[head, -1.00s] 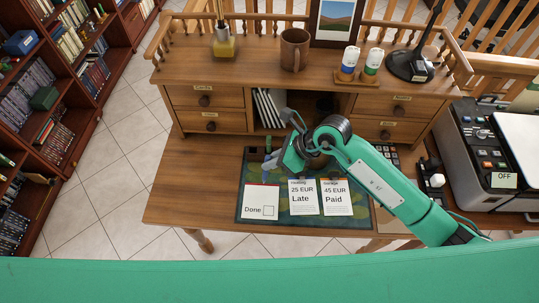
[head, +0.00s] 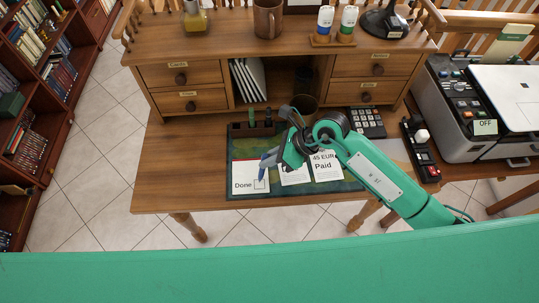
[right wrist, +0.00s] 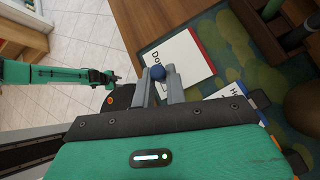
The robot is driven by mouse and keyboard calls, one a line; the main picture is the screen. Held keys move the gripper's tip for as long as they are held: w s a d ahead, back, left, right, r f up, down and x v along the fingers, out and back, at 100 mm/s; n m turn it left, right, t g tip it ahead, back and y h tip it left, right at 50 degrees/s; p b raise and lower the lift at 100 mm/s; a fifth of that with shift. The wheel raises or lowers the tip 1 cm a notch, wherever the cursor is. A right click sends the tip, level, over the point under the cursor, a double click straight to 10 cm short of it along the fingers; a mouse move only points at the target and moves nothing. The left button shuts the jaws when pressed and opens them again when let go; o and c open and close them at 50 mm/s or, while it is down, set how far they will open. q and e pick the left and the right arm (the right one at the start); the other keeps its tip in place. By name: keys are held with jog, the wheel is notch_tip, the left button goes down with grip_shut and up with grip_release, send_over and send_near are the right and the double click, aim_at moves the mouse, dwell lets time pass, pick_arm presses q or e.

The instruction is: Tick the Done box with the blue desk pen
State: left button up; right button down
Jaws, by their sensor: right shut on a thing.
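The white Done card (head: 243,174) with its empty-looking square box (head: 259,186) lies on the left of the green desk mat (head: 290,190). My right gripper (head: 269,158) is shut on the blue desk pen (head: 262,174), which points down at the box. I cannot tell whether its tip touches the card. In the right wrist view the blue round end of the pen (right wrist: 157,72) sits between the grey fingers (right wrist: 168,92), beside the Done card (right wrist: 186,60). My left gripper (right wrist: 106,77) shows small at the left there; its jaws are unclear.
The 45 EUR Paid card (head: 325,165) and a partly hidden card (head: 295,177) lie right of the Done card. A dark pen holder (head: 237,130) with a green pen (head: 251,117) stands behind. A calculator (head: 367,122) is at right. Bare wood (head: 180,170) lies left.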

jog(key=shift+f, duration=0.1)
dwell(0.6)
jog(key=shift+f+b, duration=0.25)
jog(key=shift+b, duration=0.1)
jog(key=shift+f+b, duration=0.25)
jog(key=shift+b, duration=0.05)
dwell(1.3)
notch_tip(320, 180, up, 6)
jog(key=p, duration=0.3)
jog(key=shift+p, duration=0.3)
jog(key=shift+d, duration=0.1)
dwell(0.4)
